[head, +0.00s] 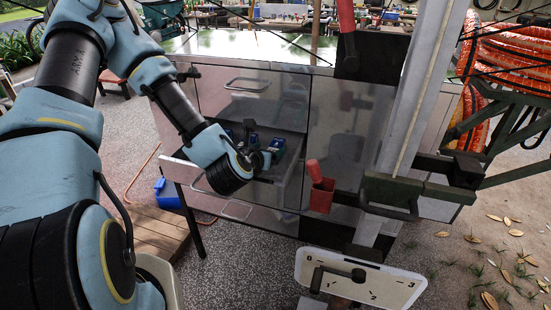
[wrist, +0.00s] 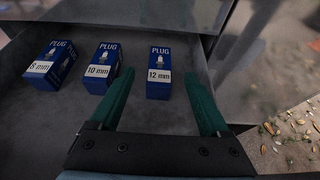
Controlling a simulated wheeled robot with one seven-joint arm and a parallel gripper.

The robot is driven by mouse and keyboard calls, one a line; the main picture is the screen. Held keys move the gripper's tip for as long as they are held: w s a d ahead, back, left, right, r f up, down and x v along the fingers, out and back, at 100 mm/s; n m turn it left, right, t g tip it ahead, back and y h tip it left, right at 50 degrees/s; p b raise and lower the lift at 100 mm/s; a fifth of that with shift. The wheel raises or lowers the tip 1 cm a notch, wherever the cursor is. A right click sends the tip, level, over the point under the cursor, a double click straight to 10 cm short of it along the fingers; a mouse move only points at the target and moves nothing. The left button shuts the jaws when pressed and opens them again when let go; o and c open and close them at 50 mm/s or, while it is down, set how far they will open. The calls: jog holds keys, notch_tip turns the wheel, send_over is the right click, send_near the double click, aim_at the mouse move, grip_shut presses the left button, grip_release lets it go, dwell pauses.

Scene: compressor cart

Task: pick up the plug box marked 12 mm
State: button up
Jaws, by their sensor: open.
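The plug box marked 12 mm (wrist: 159,73) is a small blue box with a white label, the rightmost of three in the wrist view. It lies in an open drawer (wrist: 180,17). My gripper (wrist: 157,82) is open, its two green fingers spread to the left and right of this box, which shows between them. Nothing is held. I cannot tell how far above the drawer floor the fingertips are. In the head view my arm reaches into the drawer (head: 224,205), and blue boxes (head: 277,146) show just past the wrist.
The 10 mm box (wrist: 103,68) stands close to the left finger, and the 8 mm box (wrist: 50,66) is farther left. The drawer's side wall runs close to the right finger. A red holder (head: 321,194) hangs right of the drawer in the head view.

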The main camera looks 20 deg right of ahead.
aim_at(276, 144)
jog(key=p+x, duration=0.1)
jog(key=x, duration=0.4)
jog(key=shift+w+d+p, duration=0.2)
jog(key=shift+p, duration=0.1)
jog(key=shift+w+d+f, duration=0.25)
jog(key=shift+w+d, duration=0.05)
grip_shut()
